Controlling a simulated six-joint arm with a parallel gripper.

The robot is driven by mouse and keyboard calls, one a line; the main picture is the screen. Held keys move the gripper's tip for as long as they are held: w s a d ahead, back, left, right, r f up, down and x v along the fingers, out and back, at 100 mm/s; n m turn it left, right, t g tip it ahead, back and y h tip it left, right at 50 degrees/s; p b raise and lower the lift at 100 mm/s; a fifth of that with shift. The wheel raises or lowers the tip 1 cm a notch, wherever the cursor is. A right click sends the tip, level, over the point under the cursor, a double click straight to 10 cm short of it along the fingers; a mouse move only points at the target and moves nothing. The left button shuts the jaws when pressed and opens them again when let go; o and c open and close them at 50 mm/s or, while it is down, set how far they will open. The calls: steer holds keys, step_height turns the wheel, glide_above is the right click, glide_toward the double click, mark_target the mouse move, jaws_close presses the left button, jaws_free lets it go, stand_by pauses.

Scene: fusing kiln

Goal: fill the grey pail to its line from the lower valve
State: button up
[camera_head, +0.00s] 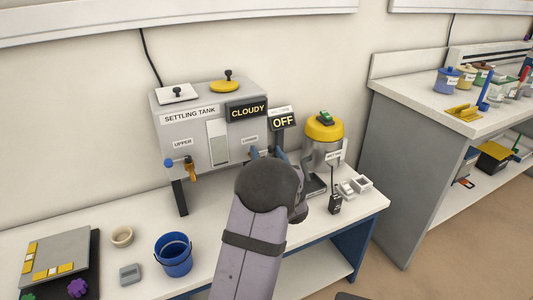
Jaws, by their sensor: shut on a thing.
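The settling tank (208,137) stands on the bench against the wall, its display reading CLOUDY. The upper valve (190,169), with a blue knob and an orange lever, is at its lower left. The LOWER label (250,141) is on the right of its front; the lower valve beneath it is mostly hidden by my arm. My gripper (267,154) is near that spot, largely hidden behind my arm. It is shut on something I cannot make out. I cannot pick out a grey pail. A blue bucket (173,260) stands at the bench's front, left of my arm.
An OFF sign (283,121) stands right of the tank. Beyond it are a yellow-lidded canister (323,145), a black handheld device (335,204) and small white boxes (361,183). A beige bowl (122,236) and a grey block (130,273) lie left of the bucket.

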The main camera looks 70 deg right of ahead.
steer(key=shift+s+d, duration=0.1)
steer(key=shift+s, duration=0.05)
steer(key=o, duration=1)
steer(key=shift+v, duration=3.65)
